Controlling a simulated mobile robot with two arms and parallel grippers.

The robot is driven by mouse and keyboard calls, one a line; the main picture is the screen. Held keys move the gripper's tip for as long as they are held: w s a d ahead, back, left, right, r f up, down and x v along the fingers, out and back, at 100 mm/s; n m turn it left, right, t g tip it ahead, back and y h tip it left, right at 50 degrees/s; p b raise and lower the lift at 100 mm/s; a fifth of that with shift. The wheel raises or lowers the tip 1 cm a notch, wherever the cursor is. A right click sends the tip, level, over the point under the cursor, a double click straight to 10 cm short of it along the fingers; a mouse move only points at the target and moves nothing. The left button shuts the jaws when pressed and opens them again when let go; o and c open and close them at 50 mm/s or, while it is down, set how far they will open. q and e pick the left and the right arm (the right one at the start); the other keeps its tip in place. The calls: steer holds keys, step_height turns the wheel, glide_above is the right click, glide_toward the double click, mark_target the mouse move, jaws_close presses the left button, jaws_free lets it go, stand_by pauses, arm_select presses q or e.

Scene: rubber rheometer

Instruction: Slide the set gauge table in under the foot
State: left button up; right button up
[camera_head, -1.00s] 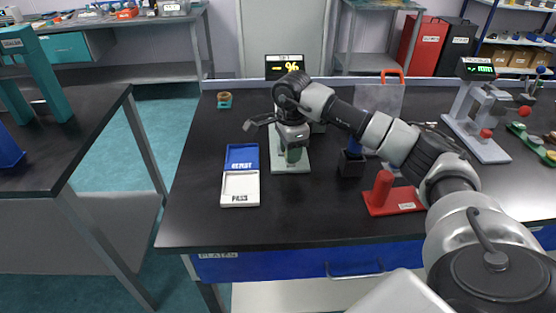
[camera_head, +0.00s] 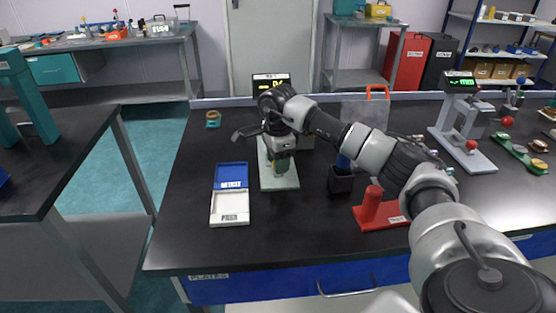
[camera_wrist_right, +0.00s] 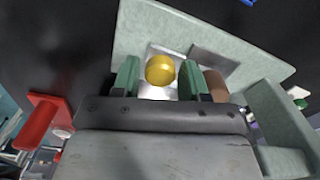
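The set gauge stands at the middle of the bench with a lit display (camera_head: 270,82) and a pale green base (camera_head: 280,184). My right gripper (camera_head: 280,165) is low over this base, pointing down. In the right wrist view the green fingertips of my right gripper (camera_wrist_right: 158,75) stand apart on either side of a round yellow piece (camera_wrist_right: 160,69), with narrow gaps. A bright metal surface (camera_wrist_right: 155,92), perhaps the gauge table, lies below the yellow piece. A brown rounded part (camera_wrist_right: 216,86) is just right of the fingers. I cannot make out the foot. My left gripper is out of view.
An open blue and white box (camera_head: 230,208) lies left of the gauge. A black holder (camera_head: 341,181) and a red stand (camera_head: 376,211) are to the right, near my right arm. Another gauge (camera_head: 462,128) stands farther right. The bench front is clear.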

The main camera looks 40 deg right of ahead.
step_height(320, 180, up, 11)
stand_by(0.4)
steer(key=shift+f, duration=0.1)
